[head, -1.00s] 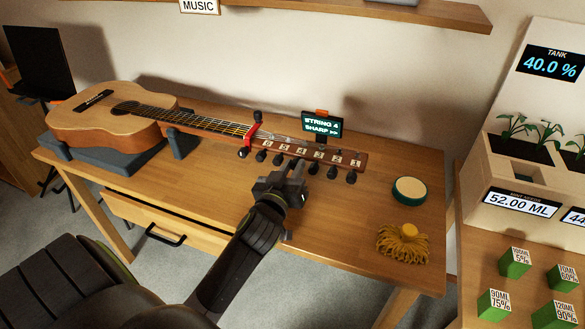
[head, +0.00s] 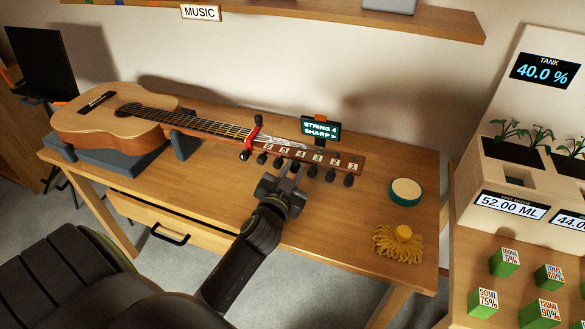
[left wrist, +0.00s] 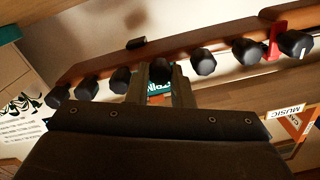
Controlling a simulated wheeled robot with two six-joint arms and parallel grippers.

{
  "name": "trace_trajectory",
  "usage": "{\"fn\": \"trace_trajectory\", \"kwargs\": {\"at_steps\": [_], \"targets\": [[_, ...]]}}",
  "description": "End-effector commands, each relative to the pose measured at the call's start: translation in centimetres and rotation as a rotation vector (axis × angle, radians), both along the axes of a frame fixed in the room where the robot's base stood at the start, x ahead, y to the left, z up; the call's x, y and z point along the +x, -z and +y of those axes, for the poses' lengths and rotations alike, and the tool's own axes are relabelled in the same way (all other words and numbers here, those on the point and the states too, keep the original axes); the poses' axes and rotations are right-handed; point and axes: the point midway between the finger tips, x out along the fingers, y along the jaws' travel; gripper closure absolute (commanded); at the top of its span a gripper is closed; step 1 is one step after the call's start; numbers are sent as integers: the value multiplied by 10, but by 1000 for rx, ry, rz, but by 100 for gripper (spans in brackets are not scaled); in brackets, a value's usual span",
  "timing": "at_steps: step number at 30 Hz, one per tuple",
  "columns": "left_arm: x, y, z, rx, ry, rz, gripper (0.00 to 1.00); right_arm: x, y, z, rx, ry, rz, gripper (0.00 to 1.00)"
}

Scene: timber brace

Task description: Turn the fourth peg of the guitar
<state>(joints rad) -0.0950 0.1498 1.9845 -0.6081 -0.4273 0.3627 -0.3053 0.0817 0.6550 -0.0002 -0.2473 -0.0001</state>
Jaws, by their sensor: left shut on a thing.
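The guitar (head: 110,121) lies on a grey stand with its headstock (head: 318,157) pointing right. The numbered labels run down to 1 at the right end. A row of black pegs lines the near edge. My left gripper (head: 291,172) is shut on the fourth peg (left wrist: 160,70), by label 4. In the left wrist view the peg sits between the two fingers, with other pegs on both sides. The tuner display (head: 320,130) behind the headstock reads "STRING 4 SHARP >". My right gripper does not show.
A red clamp (head: 253,137) crosses the neck beside the headstock. A round green-rimmed tin (head: 406,191) and a yellow stringy thing (head: 399,243) are on the table at right. A planter (head: 513,185) stands beyond. The table front is mostly clear.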

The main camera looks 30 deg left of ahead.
Motion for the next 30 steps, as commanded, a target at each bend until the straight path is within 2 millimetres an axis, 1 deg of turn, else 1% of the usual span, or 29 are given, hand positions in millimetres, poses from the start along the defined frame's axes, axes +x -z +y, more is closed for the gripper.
{"fn": "trace_trajectory", "kwargs": {"at_steps": [4,8,13,21,22,23,24,30], "targets": [[0,0,0,47,0,13,100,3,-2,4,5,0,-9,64],[0,0,0,70,0,19,100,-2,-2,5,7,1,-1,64],[0,1,0,78,0,21,100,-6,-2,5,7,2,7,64],[0,1,0,77,0,21,100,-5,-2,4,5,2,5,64],[0,1,0,77,0,21,76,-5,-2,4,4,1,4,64],[0,1,0,77,0,21,72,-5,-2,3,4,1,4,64],[0,1,0,77,0,21,71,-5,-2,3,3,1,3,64],[0,0,0,77,0,21,71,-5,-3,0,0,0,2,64]]}}
